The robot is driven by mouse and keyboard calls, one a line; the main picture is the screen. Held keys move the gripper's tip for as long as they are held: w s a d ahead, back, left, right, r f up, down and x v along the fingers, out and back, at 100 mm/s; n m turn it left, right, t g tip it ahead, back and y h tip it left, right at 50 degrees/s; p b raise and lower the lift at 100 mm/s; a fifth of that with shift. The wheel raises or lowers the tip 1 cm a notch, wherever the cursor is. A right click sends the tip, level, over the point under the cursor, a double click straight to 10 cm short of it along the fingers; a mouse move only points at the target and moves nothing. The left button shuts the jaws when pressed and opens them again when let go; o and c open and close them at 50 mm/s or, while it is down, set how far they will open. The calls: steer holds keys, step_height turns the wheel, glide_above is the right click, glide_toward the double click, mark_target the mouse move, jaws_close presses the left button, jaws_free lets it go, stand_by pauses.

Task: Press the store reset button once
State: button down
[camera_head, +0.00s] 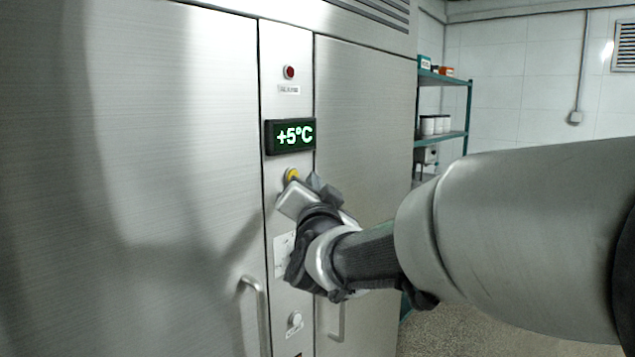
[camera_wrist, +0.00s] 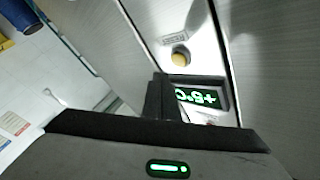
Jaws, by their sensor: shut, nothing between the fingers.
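A yellow round button (camera_head: 291,174) sits on the steel cabinet's narrow centre panel, just below the green +5°C display (camera_head: 291,136).
A red lamp or button (camera_head: 289,72) is above the display, and a pale round knob (camera_head: 295,319) is low on the panel. A door handle (camera_head: 253,310) stands out at lower left. Green shelving (camera_head: 443,135) stands behind at right.

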steer(key=shift+s+d+b, duration=0.65)
steer(key=shift+s+d, duration=0.3)
steer(key=shift+d, duration=0.25)
steer(key=s+d+f+n+g+p, duration=0.2)
steer(key=s+d+f+g, duration=0.2)
steer(key=s, duration=0.5)
steer(key=s+d+f+n+g+h+p, duration=0.1)
steer(key=s+d+f+g, duration=0.4)
steer(key=s, duration=0.5)
steer(key=s+d+f+n+g+h+p, duration=0.1)
steer(key=s+d+f+n+g+p, duration=0.2)
steer(key=s+d, duration=0.4)
steer(key=s+f+g+p, duration=0.1)
steer(key=s+f+p, duration=0.1)
steer(key=s, duration=0.1)
steer(key=shift+g, duration=0.4)
